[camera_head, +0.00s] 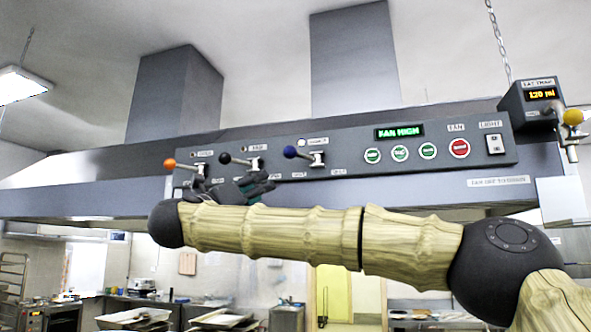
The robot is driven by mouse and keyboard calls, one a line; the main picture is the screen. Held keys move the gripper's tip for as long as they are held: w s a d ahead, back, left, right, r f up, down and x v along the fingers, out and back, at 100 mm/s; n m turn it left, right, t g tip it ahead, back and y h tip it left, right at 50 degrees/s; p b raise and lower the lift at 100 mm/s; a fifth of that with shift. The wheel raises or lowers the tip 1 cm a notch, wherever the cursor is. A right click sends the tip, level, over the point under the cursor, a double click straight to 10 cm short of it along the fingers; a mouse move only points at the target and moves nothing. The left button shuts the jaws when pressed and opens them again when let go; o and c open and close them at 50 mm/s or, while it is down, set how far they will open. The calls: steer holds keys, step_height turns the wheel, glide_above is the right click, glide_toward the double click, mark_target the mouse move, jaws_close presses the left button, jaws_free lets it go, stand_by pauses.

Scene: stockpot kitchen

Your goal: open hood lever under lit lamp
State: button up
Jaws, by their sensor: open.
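Three hood levers stick out of the grey control panel (345,160): one with an orange knob (169,164), one with a black knob (225,158) and one with a blue knob (290,152). All three knobs point left. A small lamp sits above each lever. The lamp (301,142) above the blue-knobbed lever looks bright and lit; the other two look dark. My gripper (228,188) is open, just below the orange and black levers, left of the blue one. Its dark fingers are spread; my arm hides its lower part. Contact with a lever cannot be told.
The panel also has a green "FAN HIGH" display (399,132), several round buttons and a light switch (495,143). At the right are a box with an orange display (541,94) and a yellow-knobbed valve (573,117). Space before the blue lever is clear.

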mark_target(296, 154)
steer(key=s+d+r+m+g+h, duration=0.1)
steer(key=s+d+r+m+g, duration=0.15)
steer(key=r, duration=0.35)
steer(key=shift+m+t, duration=0.35)
steer(key=p+x, duration=0.6)
steer(key=x, duration=0.3)
steer(key=shift+s+d+r, duration=0.1)
steer(key=shift+d, duration=0.15)
steer(key=shift+w+d+r+p, duration=0.15)
steer(key=shift+w+d+p, duration=0.2)
steer(key=shift+w+d, duration=0.1)
